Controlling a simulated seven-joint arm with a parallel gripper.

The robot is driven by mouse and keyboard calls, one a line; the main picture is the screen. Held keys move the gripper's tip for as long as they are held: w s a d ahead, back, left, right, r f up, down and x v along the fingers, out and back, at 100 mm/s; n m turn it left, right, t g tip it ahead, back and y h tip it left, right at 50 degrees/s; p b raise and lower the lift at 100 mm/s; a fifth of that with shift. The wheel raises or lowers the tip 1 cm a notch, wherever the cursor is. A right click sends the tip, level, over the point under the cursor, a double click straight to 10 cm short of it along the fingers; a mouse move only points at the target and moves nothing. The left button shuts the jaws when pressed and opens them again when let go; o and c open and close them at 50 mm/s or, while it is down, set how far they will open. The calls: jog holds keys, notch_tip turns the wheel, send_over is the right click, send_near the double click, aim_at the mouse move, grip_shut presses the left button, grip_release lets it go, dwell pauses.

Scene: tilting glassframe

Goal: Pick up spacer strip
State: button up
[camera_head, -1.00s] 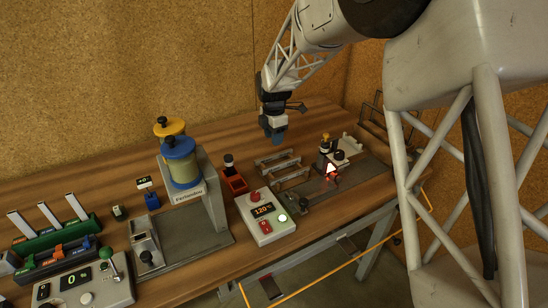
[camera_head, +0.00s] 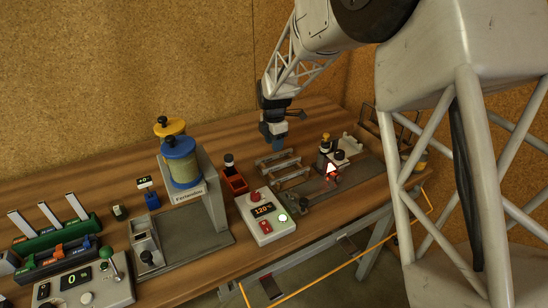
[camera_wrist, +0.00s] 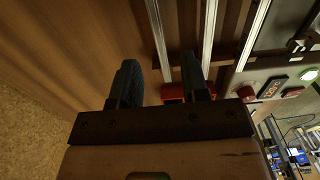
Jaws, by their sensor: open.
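Several pale metal strips, which look like the spacer strips, lie side by side on a low rack in the head view (camera_head: 278,160). In the wrist view, long strips run up the picture; one strip (camera_wrist: 159,40) shows between the finger lines and another strip (camera_wrist: 209,30) passes beside the right finger. My gripper (camera_head: 275,143) hangs fingers-down just above the rack's rear left part. Its two dark fingers stand apart with nothing held in the wrist view (camera_wrist: 160,80). The exact gap between fingertips and strip cannot be told.
A red bin (camera_head: 234,181) and a control box (camera_head: 263,215) showing 120 stand left and in front of the rack. A fixture with a red-lit marker (camera_head: 331,170) is at right. The spool stand (camera_head: 208,205) is farther left. Bare wood lies behind the rack.

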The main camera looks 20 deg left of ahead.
aim_at(274, 155)
jog(key=shift+f, duration=0.1)
jog(key=shift+f, duration=2.55)
jog(key=shift+c, duration=0.3)
grip_shut()
